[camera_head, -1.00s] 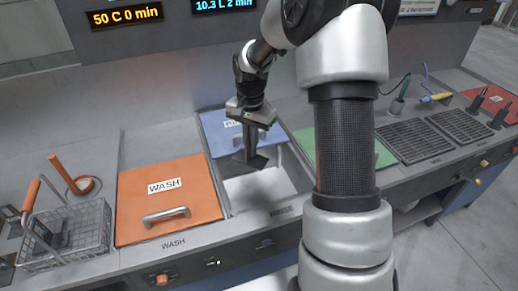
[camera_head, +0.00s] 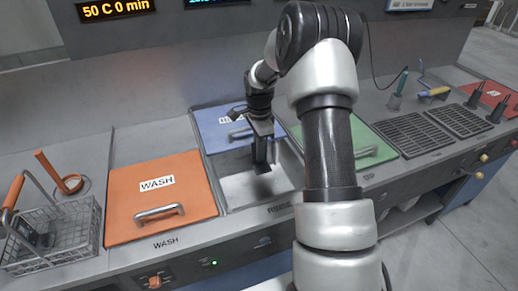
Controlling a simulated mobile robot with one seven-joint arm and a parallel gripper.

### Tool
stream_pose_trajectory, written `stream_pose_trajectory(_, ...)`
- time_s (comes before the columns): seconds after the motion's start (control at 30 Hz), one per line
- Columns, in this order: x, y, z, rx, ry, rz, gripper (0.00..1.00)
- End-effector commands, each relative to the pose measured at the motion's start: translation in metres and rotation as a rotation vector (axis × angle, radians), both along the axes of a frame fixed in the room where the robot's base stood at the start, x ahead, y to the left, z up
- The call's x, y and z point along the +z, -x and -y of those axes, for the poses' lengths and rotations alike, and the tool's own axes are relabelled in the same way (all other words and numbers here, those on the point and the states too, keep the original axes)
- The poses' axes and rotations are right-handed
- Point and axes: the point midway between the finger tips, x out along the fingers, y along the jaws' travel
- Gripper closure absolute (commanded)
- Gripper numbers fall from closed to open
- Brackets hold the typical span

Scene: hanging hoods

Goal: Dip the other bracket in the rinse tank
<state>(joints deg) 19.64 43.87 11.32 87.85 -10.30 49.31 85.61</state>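My gripper (camera_head: 261,138) is over the open rinse tank (camera_head: 235,190), pointing down. It appears shut on a dark bracket (camera_head: 262,162), which hangs down within the tank opening. I cannot tell how deep its lower end is. The blue rinse lid (camera_head: 213,128) stands behind the tank opening, partly hidden by my gripper. Another dark piece (camera_head: 42,238), perhaps a bracket, lies in the wire basket (camera_head: 60,235) at the left.
The orange wash lid (camera_head: 180,190) is shut, left of the rinse tank. A green lid (camera_head: 365,145) is to the right, partly behind my arm. Black grates (camera_head: 412,133) and upright tools (camera_head: 398,92) stand further right.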

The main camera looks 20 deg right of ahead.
Motion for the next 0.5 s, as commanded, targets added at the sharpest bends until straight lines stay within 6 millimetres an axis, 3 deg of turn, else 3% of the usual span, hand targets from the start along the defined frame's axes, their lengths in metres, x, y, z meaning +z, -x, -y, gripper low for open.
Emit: stream_pose_trajectory(0.5,-0.060,0.000,-0.001,0.002,0.000,0.001,1.00)
